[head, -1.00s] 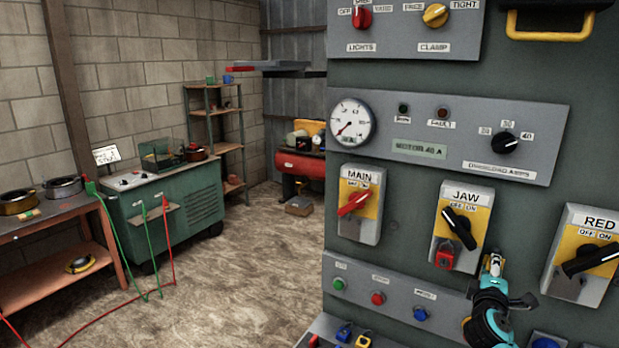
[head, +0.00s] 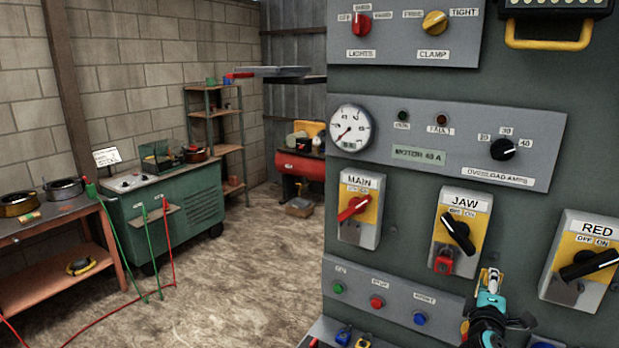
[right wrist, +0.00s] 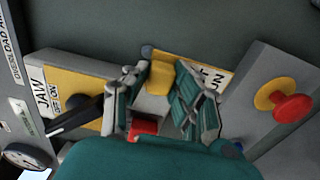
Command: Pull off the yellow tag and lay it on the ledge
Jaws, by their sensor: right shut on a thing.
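My right gripper (head: 489,281) is at the lower right of the JAW switch (head: 461,233) in the head view, in front of the grey panel. In the right wrist view its fingers (right wrist: 162,92) are closed around a small yellow piece, the yellow tag (right wrist: 160,78). In the head view only a small pale yellowish bit shows at the fingertips. Whether the tag still touches its mount cannot be told. A red block (head: 444,261) sits under the JAW knob, left of the gripper. My left gripper is not in view.
The RED switch (head: 584,262) stands out to the right of the gripper. A button strip (head: 395,293) runs at lower left, above a ledge (head: 325,330) with small coloured items. In the right wrist view a red knob (right wrist: 293,108) sticks out at right.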

